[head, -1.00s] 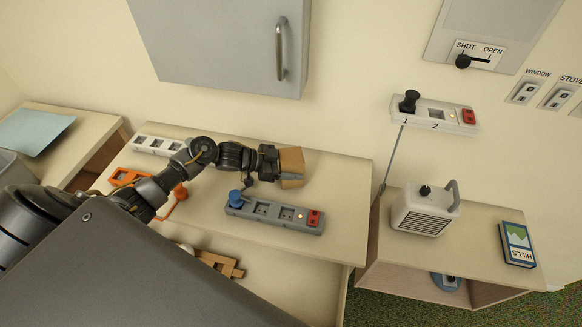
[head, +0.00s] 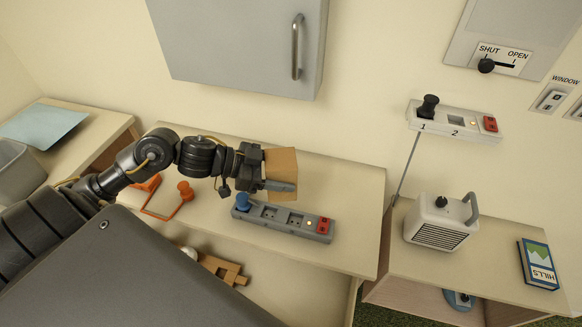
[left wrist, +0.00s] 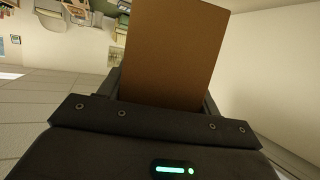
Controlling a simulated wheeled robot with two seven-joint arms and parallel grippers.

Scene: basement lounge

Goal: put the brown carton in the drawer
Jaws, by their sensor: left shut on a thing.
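The brown carton (head: 282,162) is held in my left gripper (head: 272,173) over the desk top, behind the grey power strip. The near finger lies across the carton's lower front; the far finger is hidden. In the left wrist view the carton (left wrist: 170,50) stands up between the fingers as a plain brown face. The drawer (head: 297,297) appears as an open pale space below the desk's front edge, with a wooden piece (head: 222,268) and part of a white round thing in it. Its left part is hidden. My right gripper is out of view.
The grey power strip (head: 284,218) with a blue plug sits near the desk's front edge. A grey wall cabinet (head: 235,45) hangs above. A heater (head: 440,222) stands on the right-hand unit.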

